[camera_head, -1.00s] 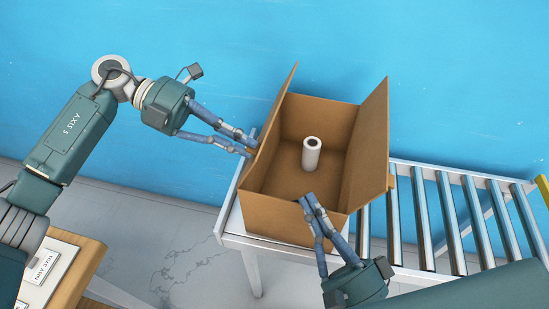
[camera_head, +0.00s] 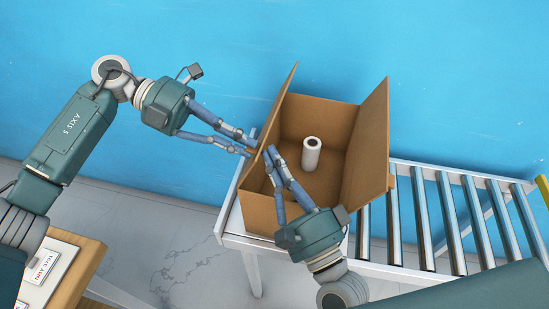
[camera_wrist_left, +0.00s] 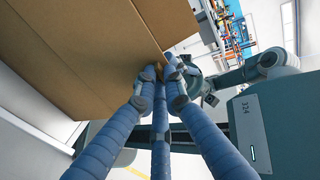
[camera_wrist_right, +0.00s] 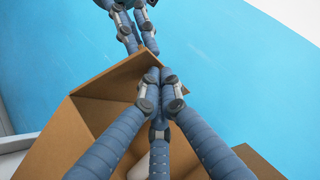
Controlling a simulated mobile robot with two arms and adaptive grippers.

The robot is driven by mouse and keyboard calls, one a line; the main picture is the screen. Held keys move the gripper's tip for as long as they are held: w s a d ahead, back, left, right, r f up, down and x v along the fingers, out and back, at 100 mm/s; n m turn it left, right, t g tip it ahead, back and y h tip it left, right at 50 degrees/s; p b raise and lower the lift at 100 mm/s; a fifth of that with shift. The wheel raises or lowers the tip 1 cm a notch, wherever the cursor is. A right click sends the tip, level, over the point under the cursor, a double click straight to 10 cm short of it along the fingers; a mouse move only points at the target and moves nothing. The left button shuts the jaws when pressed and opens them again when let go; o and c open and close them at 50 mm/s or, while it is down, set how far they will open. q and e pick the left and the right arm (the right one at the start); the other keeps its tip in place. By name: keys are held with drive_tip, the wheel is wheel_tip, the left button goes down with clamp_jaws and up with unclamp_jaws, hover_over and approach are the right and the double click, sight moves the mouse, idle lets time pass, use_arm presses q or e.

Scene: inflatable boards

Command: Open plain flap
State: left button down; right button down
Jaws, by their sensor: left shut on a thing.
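The open cardboard box (camera_head: 275,218) stands on the end of the conveyor. My right gripper (camera_head: 270,154) is over the box's left side, fingertips together at the inner side of the left flap. In the right wrist view its fingertips (camera_wrist_right: 160,76) overlap the flap's corner; contact is unclear.
A white roll (camera_head: 311,154) stands upright inside the box. Metal conveyor rollers (camera_head: 427,225) run off to the right. A blue wall (camera_head: 450,80) is close behind. A wooden table (camera_head: 75,265) with labelled cards is at lower left.

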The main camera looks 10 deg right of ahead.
use_arm(q)
drive_tip(key=shift+s+a+f, duration=0.1)
drive_tip(key=shift+f, duration=0.3)
